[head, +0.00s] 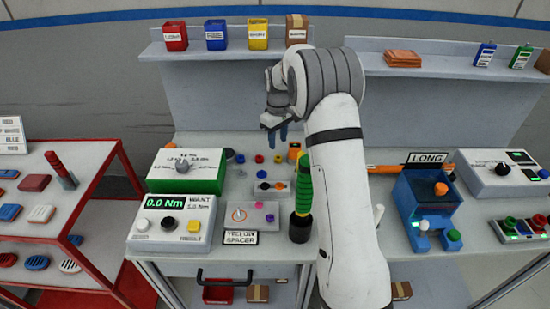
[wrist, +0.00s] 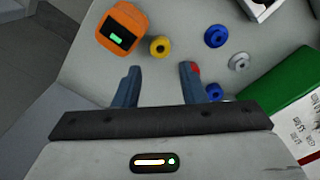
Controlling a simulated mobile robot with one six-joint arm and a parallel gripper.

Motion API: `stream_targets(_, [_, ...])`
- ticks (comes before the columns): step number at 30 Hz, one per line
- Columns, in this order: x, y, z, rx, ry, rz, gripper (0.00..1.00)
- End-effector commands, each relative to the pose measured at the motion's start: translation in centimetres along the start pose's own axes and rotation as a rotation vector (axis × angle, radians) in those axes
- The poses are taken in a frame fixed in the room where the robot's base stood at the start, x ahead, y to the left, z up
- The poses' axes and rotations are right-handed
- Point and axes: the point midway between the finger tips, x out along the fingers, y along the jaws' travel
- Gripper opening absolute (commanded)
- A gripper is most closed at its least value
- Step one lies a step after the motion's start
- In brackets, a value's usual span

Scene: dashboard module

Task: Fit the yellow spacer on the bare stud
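The yellow spacer (head: 259,159) is a small ring lying on the bench. In the wrist view the yellow spacer (wrist: 160,46) lies beyond the fingertips, between their lines. My gripper (head: 276,130) is above the back of the bench; in the wrist view its blue fingers (wrist: 160,70) are wide apart with nothing between them. A grey plate (head: 251,226) stands behind the "YELLOW SPACER" label (head: 240,238). It carries a white disc with an orange mark (head: 239,214) and purple pieces (head: 270,218). I cannot tell which post is the bare stud.
A blue ring (wrist: 215,36), a grey ring (wrist: 239,62) and another blue ring (wrist: 217,92) lie near the yellow spacer. A red piece (wrist: 196,69) is partly behind the right finger. An orange device (wrist: 122,30) and green box (head: 186,170) are close. A green-handled tool (head: 303,185) stands upright.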

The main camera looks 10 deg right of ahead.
Motion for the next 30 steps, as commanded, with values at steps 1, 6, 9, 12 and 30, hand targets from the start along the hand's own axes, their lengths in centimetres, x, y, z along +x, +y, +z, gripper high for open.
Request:
stream_targets(1, [0.7,0.0,0.1,0.000,-0.004,-0.002,0.37])
stream_targets(6, [2.6,0.1,0.2,0.005,-0.004,-0.002,0.37])
stream_targets(9, [4.0,0.2,0.3,0.006,-0.004,-0.003,0.37])
stream_targets(12, [5.6,0.2,0.3,0.007,-0.004,-0.003,0.37])
stream_targets(30, [7.0,0.4,0.4,0.010,-0.001,-0.001,0.19])
